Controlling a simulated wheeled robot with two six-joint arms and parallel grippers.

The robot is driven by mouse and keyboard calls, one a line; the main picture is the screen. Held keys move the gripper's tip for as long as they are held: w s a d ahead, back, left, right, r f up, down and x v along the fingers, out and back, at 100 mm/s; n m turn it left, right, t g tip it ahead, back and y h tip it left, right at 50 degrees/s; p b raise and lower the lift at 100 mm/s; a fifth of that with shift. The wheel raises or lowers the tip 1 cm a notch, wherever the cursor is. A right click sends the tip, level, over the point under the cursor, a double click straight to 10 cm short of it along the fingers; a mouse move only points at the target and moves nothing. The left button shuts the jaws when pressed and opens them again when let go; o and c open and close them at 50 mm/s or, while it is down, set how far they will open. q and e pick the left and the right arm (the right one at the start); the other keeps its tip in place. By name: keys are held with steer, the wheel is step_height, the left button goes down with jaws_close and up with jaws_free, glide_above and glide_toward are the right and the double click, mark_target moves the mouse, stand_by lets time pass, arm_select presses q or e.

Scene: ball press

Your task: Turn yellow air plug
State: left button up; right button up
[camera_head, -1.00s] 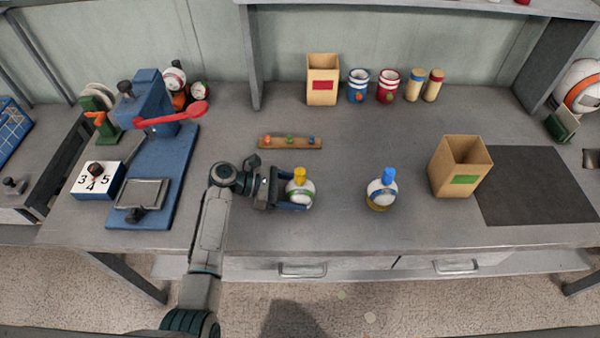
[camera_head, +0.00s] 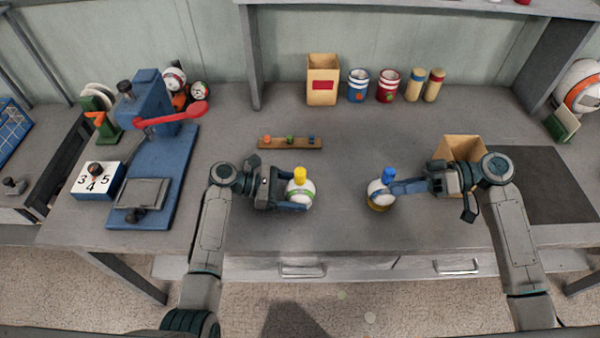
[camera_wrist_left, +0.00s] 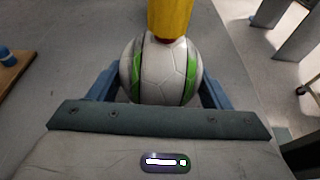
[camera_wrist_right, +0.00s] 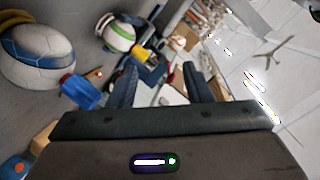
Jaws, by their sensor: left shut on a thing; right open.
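A white ball with green bands (camera_head: 302,194) stands on the grey bench, with the yellow air plug (camera_head: 300,174) upright on its top. My left gripper (camera_head: 296,197) is shut on this ball, one blue finger on each side. The ball (camera_wrist_left: 161,70) and the lower part of the plug (camera_wrist_left: 170,17) show in the left wrist view. A second ball (camera_head: 377,190), white with blue, carries a blue plug (camera_head: 389,174). My right gripper (camera_head: 398,187) is open beside it. In the right wrist view this ball (camera_wrist_right: 35,52) lies left of the fingers, not between them.
A box with a green label (camera_head: 461,148) stands partly hidden behind my right gripper. A wooden strip with coloured buttons (camera_head: 290,143) lies behind the green-banded ball. A blue press (camera_head: 152,170) stands at left. Bench between the two balls is clear.

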steer(key=s+a+n+g+y, duration=0.25)
steer(key=a+n+y, duration=0.2)
steer(key=a, duration=0.35)
steer(key=n+t+h, duration=0.2)
steer(key=t, duration=0.5)
glide_toward(300, 174)
steer(key=w+a+f, duration=0.1)
steer(key=w+a, duration=0.1)
steer(key=a, duration=0.1)
steer(key=x, duration=0.7)
steer(key=shift+s+f, duration=0.1)
steer(key=shift+s, duration=0.05)
steer(key=shift+c, duration=0.5)
